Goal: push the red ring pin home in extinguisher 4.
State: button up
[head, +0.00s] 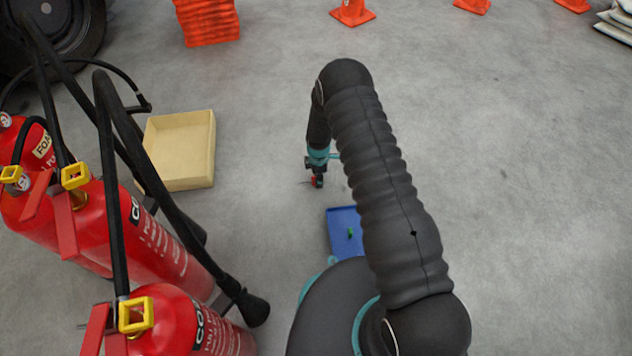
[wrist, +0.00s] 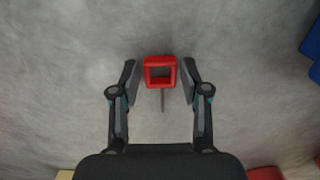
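The red ring pin (wrist: 160,58) shows in the wrist view with its square ring between my fingertips and its thin grey shank pointing toward the picture's bottom. My gripper (wrist: 160,74) is open, with a narrow gap on each side of the ring. In the head view my gripper (head: 317,180) is low over the floor, with the red ring pin (head: 314,181) small at its tip. I cannot tell whether the pin rests on the floor. Red extinguishers (head: 175,325) stand at the left with yellow square pieces on their heads. No number is readable, so I cannot tell which is extinguisher 4.
A blue tray (head: 342,217) holding a small green item (head: 350,232) lies near my base. A shallow wooden box (head: 205,135) sits beside the extinguishers. Black hoses (head: 165,195) arch there. Orange cones (head: 352,12) stand far back. The floor at right is clear.

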grip_shut()
jog(key=shift+r, duration=0.2)
jog(key=shift+r+p, duration=0.75)
jog(key=shift+r, duration=0.6)
